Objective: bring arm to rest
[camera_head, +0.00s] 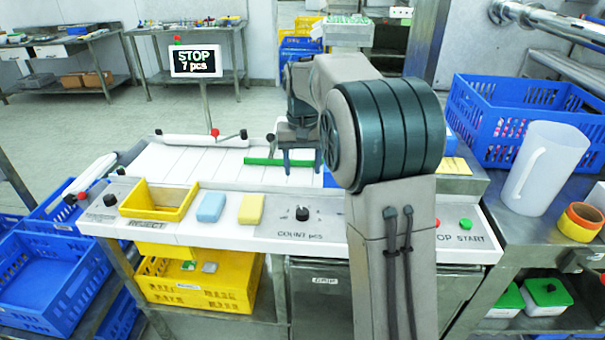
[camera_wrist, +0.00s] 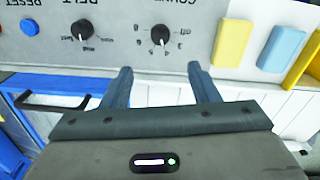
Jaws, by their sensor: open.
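My gripper (camera_head: 303,160) hangs over the white belt (camera_head: 205,165), behind the front panel, with its fingers pointing down. In the wrist view my gripper (camera_wrist: 160,85) shows two blue-grey fingers set wide apart with nothing between them. My own arm covers part of the panel and belt in the head view. The count knob (camera_head: 302,213) sits on the panel; it also shows in the wrist view (camera_wrist: 160,36), beyond the fingertips. The display (camera_head: 195,60) reads STOP, 7 pcs.
A yellow reject tray (camera_head: 158,201), a blue block (camera_head: 211,207) and a yellow block (camera_head: 251,210) sit on the panel. A blue crate (camera_head: 515,115) and a white jug (camera_head: 545,168) stand at right.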

